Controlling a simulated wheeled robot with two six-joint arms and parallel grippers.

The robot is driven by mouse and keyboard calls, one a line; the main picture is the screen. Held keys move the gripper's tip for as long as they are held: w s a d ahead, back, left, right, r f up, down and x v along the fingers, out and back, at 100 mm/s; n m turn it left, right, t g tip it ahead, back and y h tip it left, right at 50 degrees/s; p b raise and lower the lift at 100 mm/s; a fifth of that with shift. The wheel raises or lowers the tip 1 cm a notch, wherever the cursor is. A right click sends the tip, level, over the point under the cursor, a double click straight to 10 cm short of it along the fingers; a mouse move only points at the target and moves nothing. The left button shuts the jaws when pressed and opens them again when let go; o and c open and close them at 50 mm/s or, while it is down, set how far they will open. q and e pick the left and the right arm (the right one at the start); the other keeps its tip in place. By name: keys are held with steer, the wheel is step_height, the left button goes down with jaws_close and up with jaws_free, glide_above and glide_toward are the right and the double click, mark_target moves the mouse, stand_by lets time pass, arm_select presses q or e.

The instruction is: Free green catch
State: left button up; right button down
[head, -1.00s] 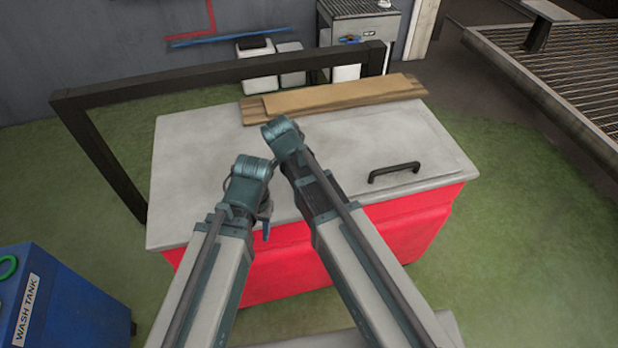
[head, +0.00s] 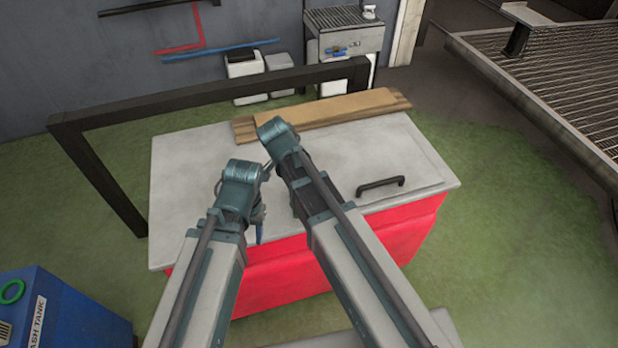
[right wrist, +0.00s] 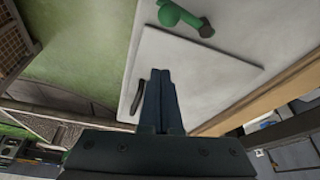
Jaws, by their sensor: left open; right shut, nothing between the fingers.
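The green catch (right wrist: 178,14) shows at the top of the right wrist view, a bright green piece with a short dark end on the pale lid. In the head view it is not visible. My right gripper (right wrist: 160,75) is shut and empty above the lid (right wrist: 185,75), apart from the catch in that picture. In the head view my right wrist hides its fingers. My left gripper (head: 260,232) is open, at the front edge of the red chest (head: 285,268), mostly hidden by its own wrist. I cannot tell whether it touches anything.
A black handle (head: 380,187) stands on the lid's right part. A brown plank (head: 320,113) lies along the back edge. A dark frame (head: 215,90) rises at the back left. A blue wash tank (head: 60,315) stands at left front. Green floor is free at right.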

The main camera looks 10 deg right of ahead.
arm_select(q)
step_height(320, 180, up, 3)
steer(key=shift+f+p, duration=0.2)
steer(key=shift+p, duration=0.55)
arm_select(e)
steer(key=v, duration=0.2)
steer(key=shift+a+r, duration=0.2)
steer(key=shift+r, duration=0.15)
steer(key=s+d+f+n+y, duration=0.1)
steer(key=s+d+n+y, duration=0.3)
steer(key=s+d+n, duration=0.7)
steer(key=s+a+n+g+h, duration=0.1)
steer(key=s+a+n, duration=0.2)
steer(key=a, duration=1.2)
steer(key=n, duration=0.3)
steer(key=shift+n+g, duration=0.3)
steer(key=shift+n, duration=0.1)
arm_select(q)
steer(key=shift+o, duration=0.3)
arm_select(e)
steer(key=shift+f, duration=0.15)
